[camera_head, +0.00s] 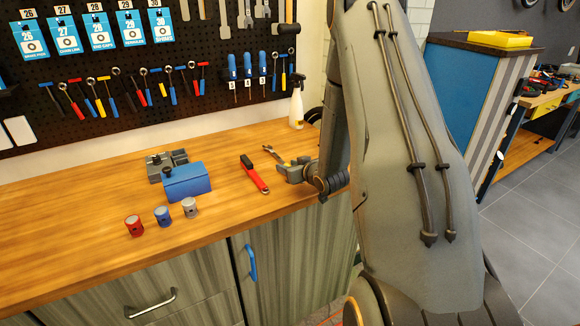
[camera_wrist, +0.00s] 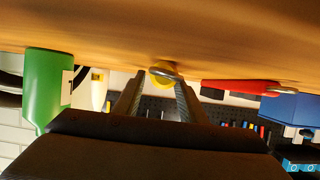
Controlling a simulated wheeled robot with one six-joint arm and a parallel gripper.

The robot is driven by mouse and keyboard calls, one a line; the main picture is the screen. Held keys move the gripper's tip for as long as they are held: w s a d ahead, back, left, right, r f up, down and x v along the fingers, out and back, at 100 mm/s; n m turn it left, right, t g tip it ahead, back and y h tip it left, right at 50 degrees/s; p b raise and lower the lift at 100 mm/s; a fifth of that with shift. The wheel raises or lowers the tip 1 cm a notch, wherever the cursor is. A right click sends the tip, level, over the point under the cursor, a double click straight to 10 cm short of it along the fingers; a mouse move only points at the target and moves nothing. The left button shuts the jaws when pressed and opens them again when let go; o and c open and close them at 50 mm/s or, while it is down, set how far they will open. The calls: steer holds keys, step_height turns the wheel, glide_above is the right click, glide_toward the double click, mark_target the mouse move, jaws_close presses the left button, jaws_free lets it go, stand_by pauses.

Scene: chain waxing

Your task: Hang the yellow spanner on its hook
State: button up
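My gripper (camera_head: 298,170) is low over the wooden bench, right of the red-handled tool. In the wrist view, which is upside down, its two fingers (camera_wrist: 160,88) stand apart with a clear gap between them. The yellow end of a spanner (camera_wrist: 160,73) with a grey metal ring shows at the fingertips, close to the bench top. I cannot tell whether the fingers touch it. In the head view a grey spanner head (camera_head: 270,150) shows just left of my gripper; its yellow part is not clearly visible. Its hook on the pegboard (camera_head: 125,65) cannot be singled out.
A red-handled tool (camera_head: 256,176), a blue box (camera_head: 187,183) and several small cans (camera_head: 162,216) are to the left. A white spray bottle (camera_head: 297,106) stands behind. A green cylinder (camera_wrist: 46,92) shows in the wrist view. Coloured tools hang on the pegboard.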

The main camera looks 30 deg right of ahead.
stand_by(0.3)
steer(key=shift+b+v, duration=1.6)
steer(key=shift+v, duration=2.3)
